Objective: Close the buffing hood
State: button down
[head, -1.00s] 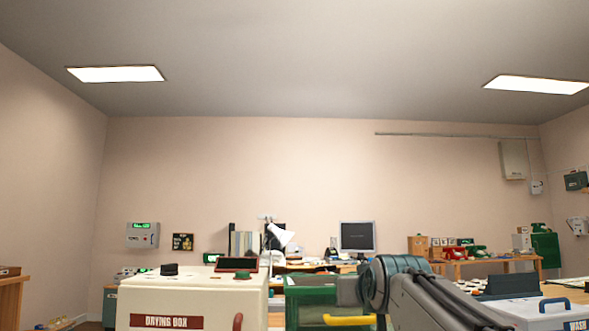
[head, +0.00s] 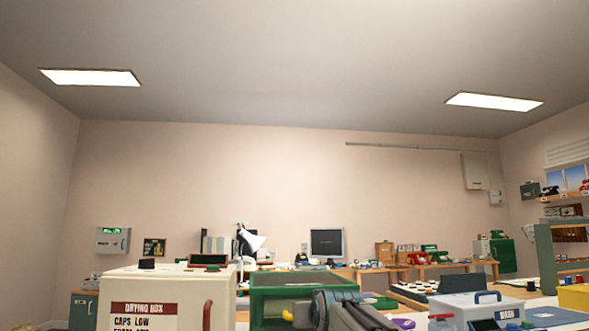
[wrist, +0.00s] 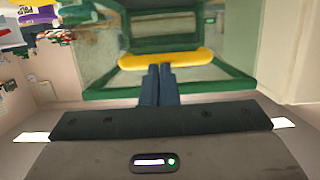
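The buffing hood appears to be the green-framed, clear-panelled box (head: 262,282) right of the drying box in the head view. Its yellow handle (head: 287,315) shows only partly, beside my arm. In the wrist view the yellow handle (wrist: 190,62) runs across the green frame (wrist: 240,82), with clear panels around it. My gripper (wrist: 158,68) has its two blue fingers together, tips at the handle's edge. I cannot tell whether they touch it. Nothing shows between the fingers. My arm hides the hood's lower right in the head view, and how far the hood is open is unclear.
The cream drying box (head: 165,285) stands close on the left, with a red handle (head: 207,315). A white wash box (head: 475,307) with a blue handle stands on the right. Benches with a monitor (head: 326,242), a lamp (head: 252,241) and phones line the back.

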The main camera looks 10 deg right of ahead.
jog(key=shift+w+f, duration=0.25)
jog(key=shift+f, duration=0.55)
jog(key=shift+a+r+p, duration=0.1)
jog(key=shift+r+p, duration=0.2)
jog(key=shift+r, duration=0.05)
notch_tip(320, 180, up, 5)
jog(key=p, duration=0.3)
jog(key=s+f, duration=0.5)
jog(key=s, duration=0.5)
jog(key=s+a+r+g+p, duration=0.1)
jog(key=s+g+p, duration=0.3)
jog(key=s+p, duration=0.4)
jog(key=s+a+r+g+y+p, duration=0.1)
jog(key=s+a+r+g+p, duration=0.1)
jog(key=s+p, duration=0.6)
jog(key=s+a+r+n+g+p, duration=0.1)
jog(key=s+g+p, duration=0.5)
jog(key=p, duration=1.3)
jog(key=shift+s+a+r+y+p, duration=0.35)
jog(key=shift+s+a+r, duration=0.3)
jog(key=shift+s+a, duration=0.65)
jog(key=shift+s+d, duration=0.25)
